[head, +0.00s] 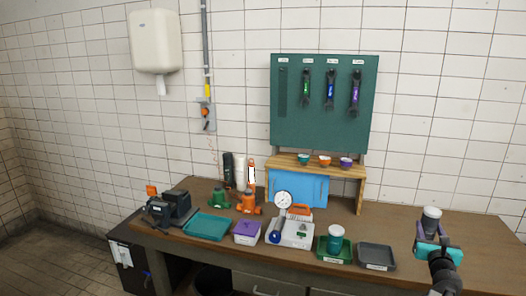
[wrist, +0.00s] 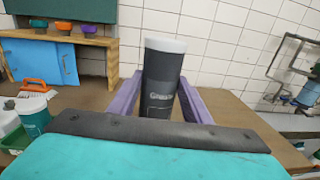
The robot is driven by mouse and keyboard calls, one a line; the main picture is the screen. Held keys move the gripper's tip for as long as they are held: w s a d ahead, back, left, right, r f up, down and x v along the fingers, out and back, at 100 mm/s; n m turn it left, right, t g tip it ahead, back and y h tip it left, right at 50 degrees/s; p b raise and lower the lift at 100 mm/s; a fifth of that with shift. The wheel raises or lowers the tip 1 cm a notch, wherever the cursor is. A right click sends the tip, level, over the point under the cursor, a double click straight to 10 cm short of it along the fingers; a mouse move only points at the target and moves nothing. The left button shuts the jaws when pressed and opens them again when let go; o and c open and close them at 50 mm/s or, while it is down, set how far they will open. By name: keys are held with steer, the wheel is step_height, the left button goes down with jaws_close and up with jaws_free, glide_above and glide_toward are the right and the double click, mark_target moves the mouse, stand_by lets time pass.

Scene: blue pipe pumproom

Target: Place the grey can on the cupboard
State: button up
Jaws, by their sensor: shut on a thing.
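The grey can (wrist: 162,85), dark with a pale lid, is upright between the purple fingers of my gripper (wrist: 160,92) in the wrist view. The fingers are shut on it. In the head view the can (head: 431,217) is above the right part of the bench, held by my gripper (head: 432,240). The cupboard (head: 315,171), a wooden frame with blue doors, stands at the back of the bench, left of my gripper. Its top shows at upper left in the wrist view (wrist: 60,40). Three small bowls (head: 325,161) sit on its top.
A green tool board (head: 322,105) with hanging wrenches rises behind the cupboard. A gauge (head: 284,201), a teal-green can (head: 335,238) on a green tray and a dark tray (head: 376,256) stand in front. The bench (head: 480,235) is clear at right.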

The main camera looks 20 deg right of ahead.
steer(key=w+a+f+n+t+y+b, duration=0.1)
steer(key=w+a+f+n+y+b, duration=0.2)
steer(key=w+a, duration=0.55)
steer(key=w+a+f+n+t+y, duration=0.25)
steer(key=w+a+y, duration=0.3)
steer(key=a, duration=0.55)
steer(key=w+a+f+n+t+y+b, duration=0.15)
steer(key=w+a+f+n+y, duration=0.3)
steer(key=a, duration=0.55)
steer(key=a+f+n+g+y+b, duration=0.2)
steer(key=a+y, duration=0.4)
steer(key=a, duration=1.1)
steer(key=a+f+n+g+y+b, duration=0.2)
steer(key=a+f+n+g+y, duration=0.2)
steer(key=a, duration=1.3)
steer(key=n+g+y, duration=0.2)
steer(key=n+y, duration=0.1)
steer(key=shift+a+f+y+b, duration=0.15)
steer(key=shift+f+y+b, duration=0.15)
steer(key=shift+b, duration=0.1)
steer(key=d, duration=0.7)
